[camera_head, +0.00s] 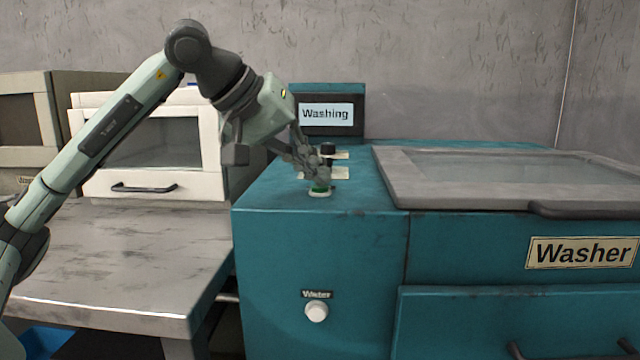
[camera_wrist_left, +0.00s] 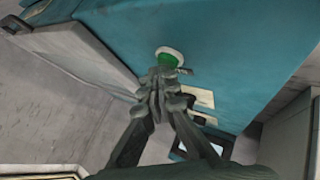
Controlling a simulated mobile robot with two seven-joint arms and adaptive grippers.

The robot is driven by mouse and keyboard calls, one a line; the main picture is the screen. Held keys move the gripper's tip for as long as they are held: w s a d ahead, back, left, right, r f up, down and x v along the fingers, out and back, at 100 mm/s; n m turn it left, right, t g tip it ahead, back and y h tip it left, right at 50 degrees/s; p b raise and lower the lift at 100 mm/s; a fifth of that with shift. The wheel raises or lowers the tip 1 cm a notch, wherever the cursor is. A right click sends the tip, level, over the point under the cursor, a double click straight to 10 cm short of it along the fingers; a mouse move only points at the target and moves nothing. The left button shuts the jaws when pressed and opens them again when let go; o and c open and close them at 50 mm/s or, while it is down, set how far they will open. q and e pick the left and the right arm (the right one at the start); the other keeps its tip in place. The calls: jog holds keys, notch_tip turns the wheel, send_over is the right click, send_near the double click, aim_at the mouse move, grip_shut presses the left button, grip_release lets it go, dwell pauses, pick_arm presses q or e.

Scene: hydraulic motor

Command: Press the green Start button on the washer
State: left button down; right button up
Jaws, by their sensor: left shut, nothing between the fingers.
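The teal washer (camera_head: 320,240) stands at the right, with its lid (camera_head: 500,180) closed. The green Start button (camera_head: 320,187) sits in a white ring on the washer's top panel. It also shows in the left wrist view (camera_wrist_left: 168,58). My left gripper (camera_head: 319,178) is shut and empty, with its fingertips at the button; in the left wrist view the fingertips (camera_wrist_left: 163,72) overlap the button's near edge. A small screen (camera_head: 326,114) behind the panel reads "Washing". My right gripper is not in view.
A black knob (camera_head: 327,149) and pale labels are just behind the button. A white knob (camera_head: 316,311) marked "Water" is on the washer's front. A grey table (camera_head: 120,260) stands at the left, with a white cabinet (camera_head: 150,185) behind it.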

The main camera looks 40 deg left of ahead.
aim_at(316, 187)
pick_arm(q)
jog(key=shift+r+p, duration=0.5)
jog(key=shift+r, duration=0.2)
notch_tip(316, 187, up, 5)
jog(key=p, duration=0.5)
dwell(0.6)
